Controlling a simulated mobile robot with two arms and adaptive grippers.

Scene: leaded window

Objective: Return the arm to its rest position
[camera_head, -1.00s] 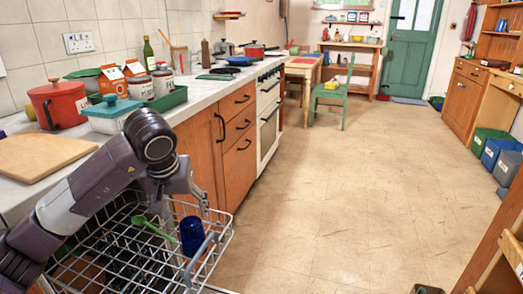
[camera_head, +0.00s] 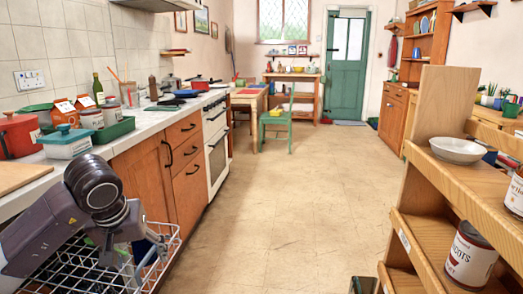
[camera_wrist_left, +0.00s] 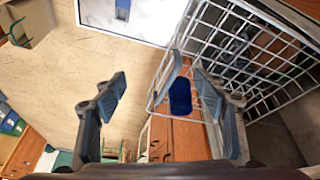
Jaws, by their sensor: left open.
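My left arm comes in from the left in the head view, and its dark wrist joint stands above the wire dish rack (camera_head: 65,272). My left gripper (camera_head: 118,240) is small and partly hidden by my own arm there. In the left wrist view my left gripper (camera_wrist_left: 162,85) has its two fingers wide apart with nothing held between them. The wire rack (camera_wrist_left: 225,35) and a blue cup (camera_wrist_left: 180,97) in it lie beyond the fingers in that view. My right gripper is not in view.
The counter (camera_head: 140,118) on the left holds a red pot (camera_head: 18,135), a teal-lidded dish (camera_head: 66,142) and a green tray (camera_head: 115,130). A wooden shelf unit (camera_head: 445,170) with a white bowl (camera_head: 458,150) and cans stands at right. The floor between is clear.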

